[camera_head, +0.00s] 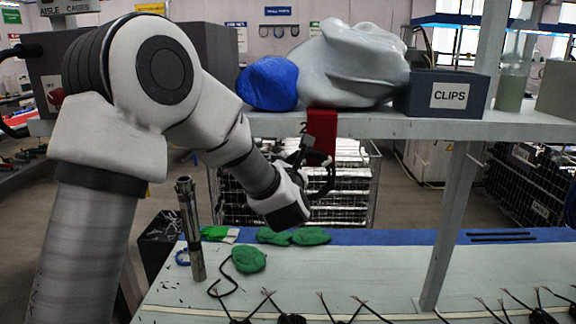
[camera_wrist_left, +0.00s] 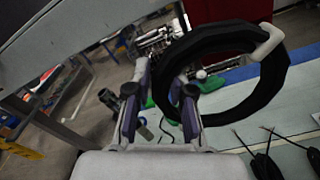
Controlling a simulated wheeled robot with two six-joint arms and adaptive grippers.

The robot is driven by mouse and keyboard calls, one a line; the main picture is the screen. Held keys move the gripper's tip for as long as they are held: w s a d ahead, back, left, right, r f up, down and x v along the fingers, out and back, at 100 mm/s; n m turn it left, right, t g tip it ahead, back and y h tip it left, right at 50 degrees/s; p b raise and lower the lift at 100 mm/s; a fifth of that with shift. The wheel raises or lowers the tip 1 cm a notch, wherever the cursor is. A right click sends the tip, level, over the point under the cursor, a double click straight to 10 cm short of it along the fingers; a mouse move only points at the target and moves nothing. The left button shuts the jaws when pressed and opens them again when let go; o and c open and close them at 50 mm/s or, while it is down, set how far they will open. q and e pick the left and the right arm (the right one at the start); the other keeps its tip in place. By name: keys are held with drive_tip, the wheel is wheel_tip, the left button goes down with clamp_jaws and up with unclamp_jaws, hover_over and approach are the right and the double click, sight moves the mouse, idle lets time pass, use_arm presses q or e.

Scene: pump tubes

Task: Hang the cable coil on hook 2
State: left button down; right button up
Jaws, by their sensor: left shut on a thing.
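The black cable coil (camera_head: 331,182) hangs at my left gripper (camera_head: 308,158), just below the shelf edge. In the left wrist view the coil (camera_wrist_left: 276,79) is a thick black ring to the right of the fingers (camera_wrist_left: 160,100). My left gripper is shut on the coil's near side. A red plate (camera_head: 322,128) is on the shelf front beside a partly hidden number 2. The red plate (camera_wrist_left: 232,10) shows behind the coil's top in the wrist view. A pale curved piece (camera_wrist_left: 268,43) crosses the coil's upper right; I cannot tell whether it is the hook.
The grey shelf (camera_head: 400,126) carries a blue bag (camera_head: 268,83), a grey bag (camera_head: 350,65) and a CLIPS box (camera_head: 445,93). A metal tube (camera_head: 190,230) stands on the pale bench. Green pads (camera_head: 250,260) and several dark cables lie there. A post (camera_head: 452,215) stands right.

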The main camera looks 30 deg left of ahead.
use_arm(q)
drive_tip(key=shift+w, duration=0.1)
drive_tip(key=c, duration=0.9)
unclamp_jaws()
drive_tip(key=shift+c, duration=0.2)
